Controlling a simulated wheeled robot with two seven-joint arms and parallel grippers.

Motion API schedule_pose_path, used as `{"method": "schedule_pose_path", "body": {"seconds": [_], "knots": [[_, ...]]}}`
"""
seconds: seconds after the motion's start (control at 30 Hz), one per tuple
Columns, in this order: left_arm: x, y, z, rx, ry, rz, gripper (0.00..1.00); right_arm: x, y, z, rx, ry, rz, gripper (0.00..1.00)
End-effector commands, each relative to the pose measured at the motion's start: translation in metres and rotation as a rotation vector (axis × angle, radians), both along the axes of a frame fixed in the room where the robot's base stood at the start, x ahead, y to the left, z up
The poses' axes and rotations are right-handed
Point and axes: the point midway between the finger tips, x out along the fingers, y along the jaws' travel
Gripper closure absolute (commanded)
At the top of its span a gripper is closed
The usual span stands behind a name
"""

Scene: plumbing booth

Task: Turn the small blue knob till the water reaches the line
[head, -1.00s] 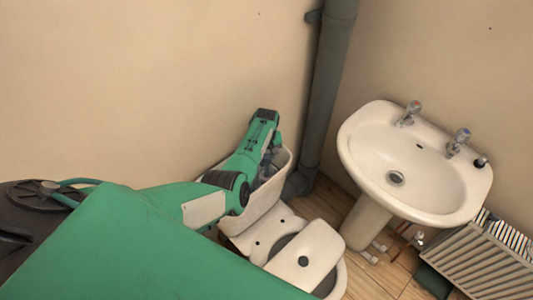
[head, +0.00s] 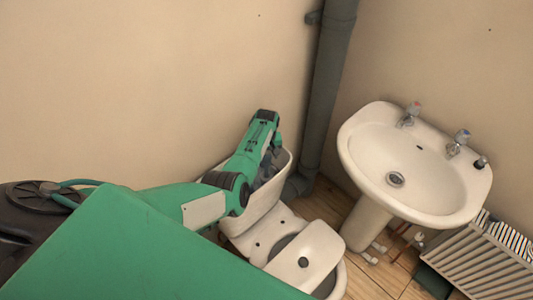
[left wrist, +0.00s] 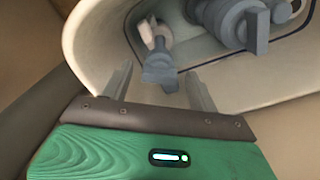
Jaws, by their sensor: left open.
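In the left wrist view a small blue-grey knob (left wrist: 159,74) sits inside the open cistern (left wrist: 88,38), below a whitish stem. My left gripper (left wrist: 161,79) is open, with one finger on each side of the knob; I cannot tell whether either finger touches it. In the head view the left gripper (head: 270,167) reaches down into the cistern (head: 262,207) behind the toilet, and my arm hides the knob there. A dark line (left wrist: 212,64) runs around the cistern's inside; I cannot tell whether it is the fill line or the water's edge. My right gripper is out of view.
A larger grey valve (left wrist: 235,20) stands close to the right of the knob inside the cistern. A dark vertical pipe (head: 327,95) rises behind the toilet (head: 316,252). A white basin (head: 410,165) with taps and a radiator (head: 480,262) are to the right.

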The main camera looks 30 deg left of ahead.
Motion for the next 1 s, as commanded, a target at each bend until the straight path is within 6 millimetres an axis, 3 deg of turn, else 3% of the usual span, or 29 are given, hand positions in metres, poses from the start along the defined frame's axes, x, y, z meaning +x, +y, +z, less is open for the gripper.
{"method": "schedule_pose_path", "body": {"seconds": [0.27, 0.7, 1.0], "knots": [[0.001, 0.000, 0.022, 0.000, -0.002, 0.000, 0.40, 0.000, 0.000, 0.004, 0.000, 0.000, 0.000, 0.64], [0.001, 0.000, 0.104, 0.001, -0.004, 0.000, 0.40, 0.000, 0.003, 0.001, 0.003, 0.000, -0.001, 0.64], [0.000, 0.000, 0.136, 0.000, 0.000, 0.000, 0.40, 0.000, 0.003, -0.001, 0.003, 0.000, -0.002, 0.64]]}}
